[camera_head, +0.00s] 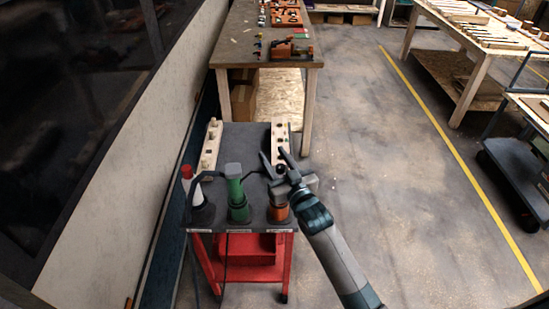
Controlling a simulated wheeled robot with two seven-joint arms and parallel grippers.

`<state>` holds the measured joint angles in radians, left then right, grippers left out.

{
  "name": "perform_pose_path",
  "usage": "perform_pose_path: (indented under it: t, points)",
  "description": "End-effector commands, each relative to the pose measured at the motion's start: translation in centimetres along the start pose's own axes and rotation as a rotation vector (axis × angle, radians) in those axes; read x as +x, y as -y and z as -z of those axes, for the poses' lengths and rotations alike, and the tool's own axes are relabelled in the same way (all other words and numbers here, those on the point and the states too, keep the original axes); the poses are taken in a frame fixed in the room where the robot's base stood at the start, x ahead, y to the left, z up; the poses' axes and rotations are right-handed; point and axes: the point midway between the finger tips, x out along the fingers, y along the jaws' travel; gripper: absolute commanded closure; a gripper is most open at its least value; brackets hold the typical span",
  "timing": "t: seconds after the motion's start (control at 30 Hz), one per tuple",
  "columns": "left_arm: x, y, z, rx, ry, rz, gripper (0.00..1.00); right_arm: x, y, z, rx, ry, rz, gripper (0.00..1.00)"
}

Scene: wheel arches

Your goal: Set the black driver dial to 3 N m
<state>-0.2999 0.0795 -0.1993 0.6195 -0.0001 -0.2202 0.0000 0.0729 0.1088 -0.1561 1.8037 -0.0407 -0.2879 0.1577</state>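My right gripper (272,153) reaches in from the lower right over the right side of a small cart (238,145). A green tool (236,192) stands upright in the middle of the front row. A white and dark tool with a red top (191,186) stands at the left. I cannot tell which is the black driver, and no dial reading is legible. My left gripper is not in view.
Two pale racks with holes stand on the cart top, one left (211,145) and one right (280,135). Small labels line the cart's front edge. A wooden workbench (232,48) with tools lies beyond.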

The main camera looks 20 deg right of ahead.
Motion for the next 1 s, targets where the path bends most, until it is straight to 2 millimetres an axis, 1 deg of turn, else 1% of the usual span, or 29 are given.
perform_pose_path:
  t: [0.37, 0.57, 0.67, 0.77, 1.0]
  points:
    - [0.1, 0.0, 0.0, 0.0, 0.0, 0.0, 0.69, -0.3, 0.0, -0.1, 0.0, 0.001, 0.0, 0.61]
    - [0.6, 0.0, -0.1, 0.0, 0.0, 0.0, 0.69, -1.7, 0.0, -0.3, -0.001, 0.001, 0.0, 0.61]
    - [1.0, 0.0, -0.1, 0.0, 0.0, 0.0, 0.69, -3.1, 0.0, -0.4, -0.001, 0.003, 0.001, 0.61]
    - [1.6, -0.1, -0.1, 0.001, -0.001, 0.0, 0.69, -4.9, 0.0, -0.4, -0.001, 0.002, 0.001, 0.61]
    - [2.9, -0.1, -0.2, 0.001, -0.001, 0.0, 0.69, -9.8, 0.0, -0.4, -0.001, 0.002, 0.0, 0.61]
